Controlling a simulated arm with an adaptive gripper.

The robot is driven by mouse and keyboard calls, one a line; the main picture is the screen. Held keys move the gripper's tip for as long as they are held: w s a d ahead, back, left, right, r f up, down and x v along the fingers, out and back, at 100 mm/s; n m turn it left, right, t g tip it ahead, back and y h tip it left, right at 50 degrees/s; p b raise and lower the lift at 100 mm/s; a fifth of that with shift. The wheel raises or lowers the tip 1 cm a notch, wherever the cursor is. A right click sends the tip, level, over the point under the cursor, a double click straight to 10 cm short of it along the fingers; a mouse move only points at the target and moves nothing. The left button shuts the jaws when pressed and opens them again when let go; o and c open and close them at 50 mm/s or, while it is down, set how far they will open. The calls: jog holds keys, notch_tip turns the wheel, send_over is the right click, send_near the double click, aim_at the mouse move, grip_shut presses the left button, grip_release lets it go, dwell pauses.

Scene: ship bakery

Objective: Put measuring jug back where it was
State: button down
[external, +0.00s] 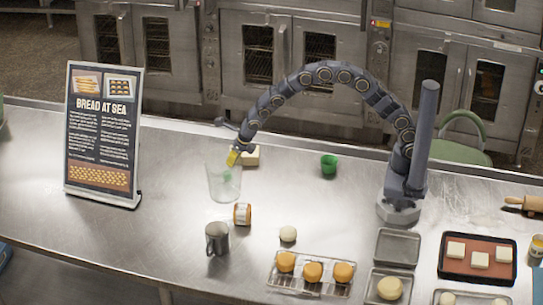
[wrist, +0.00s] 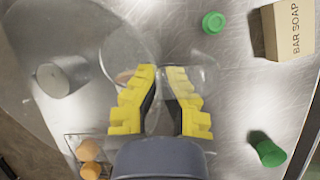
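The measuring jug (external: 224,184) is clear and looks upright at the left middle of the steel counter in the external view. My gripper (external: 235,157) is at its upper rim, on the right side. In the wrist view, my gripper's yellow fingers (wrist: 161,68) are close together with a narrow gap. The jug's clear wall (wrist: 108,58) runs in between them, so they look shut on it. The glass is hard to make out, and I cannot tell whether its base touches the counter.
A bar soap box (wrist: 290,30), a green cap (wrist: 213,22) and a green cup (external: 329,164) are nearby. A sign (external: 103,135) stands left.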

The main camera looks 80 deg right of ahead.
jog(key=s+d+r+m+g, duration=0.2)
jog(key=s+m+g, duration=0.1)
jog(key=s+m, duration=0.8)
jog(key=s+d+r+m+g+h, duration=0.1)
jog(key=s+d+r+m+g, duration=0.15)
jog(key=s+m, duration=0.85)
jog(key=s+d+r+m+g, duration=0.1)
jog(key=s+m+g, duration=0.3)
jog(key=s+m, duration=0.7)
jog(key=w+a+f+m, duration=0.2)
jog(key=w+f, duration=1.1)
jog(key=w, duration=0.2)
jog(key=shift+w+a+m, duration=0.2)
jog(key=shift+w+m, duration=0.1)
jog(key=c, duration=1.2)
grip_release()
jog(key=shift+o, duration=0.2)
